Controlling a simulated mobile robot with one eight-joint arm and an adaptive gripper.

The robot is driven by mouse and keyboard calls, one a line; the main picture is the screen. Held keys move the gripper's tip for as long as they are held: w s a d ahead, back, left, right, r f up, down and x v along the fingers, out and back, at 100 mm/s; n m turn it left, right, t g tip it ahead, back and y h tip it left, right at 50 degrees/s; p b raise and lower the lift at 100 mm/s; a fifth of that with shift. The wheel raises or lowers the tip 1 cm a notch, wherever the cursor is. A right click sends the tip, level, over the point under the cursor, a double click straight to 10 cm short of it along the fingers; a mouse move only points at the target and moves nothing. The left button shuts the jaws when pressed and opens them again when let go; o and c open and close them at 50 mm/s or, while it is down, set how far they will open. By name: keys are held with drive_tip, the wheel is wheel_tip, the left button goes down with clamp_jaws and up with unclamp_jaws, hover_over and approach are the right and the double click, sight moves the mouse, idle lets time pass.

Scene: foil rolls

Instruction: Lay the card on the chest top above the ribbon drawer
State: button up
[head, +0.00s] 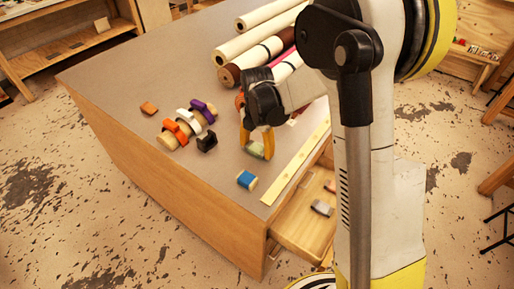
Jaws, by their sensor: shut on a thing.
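My gripper (258,143) is over the right part of the grey chest top (130,80), with its yellow fingers pointing down. It is shut on a small grey-green piece (255,150), partly covered by the fingers. I cannot tell whether the piece touches the top. A drawer (300,226) stands open at the chest's right side, below my gripper. A grey piece (322,208) lies in it, and my arm hides part of the drawer. A small white flat thing (291,122) lies right of my gripper; I cannot tell whether it is the card.
A yellow measuring strip (297,162) runs along the right edge. Long rolls (250,47) lie at the back. The left top is clear.

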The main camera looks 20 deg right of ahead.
sight(257, 147)
drive_tip(key=o, duration=1.1)
drive_tip(key=shift+f, duration=0.1)
drive_tip(key=shift+c, duration=0.2)
wheel_tip(257, 147, up, 12)
drive_tip(key=p, duration=0.4)
drive_tip(key=s+r+m+t, duration=0.3)
drive_tip(key=s+m, duration=0.6)
drive_tip(key=m, duration=0.3)
drive_tip(key=s+r+m+t, duration=0.4)
drive_tip(key=s+r+m, duration=0.2)
drive_tip(key=s+m, duration=0.4)
drive_tip(key=shift+s+a+m, duration=0.15)
drive_tip(key=shift+s+m, duration=0.15)
drive_tip(key=shift+m, duration=1.3)
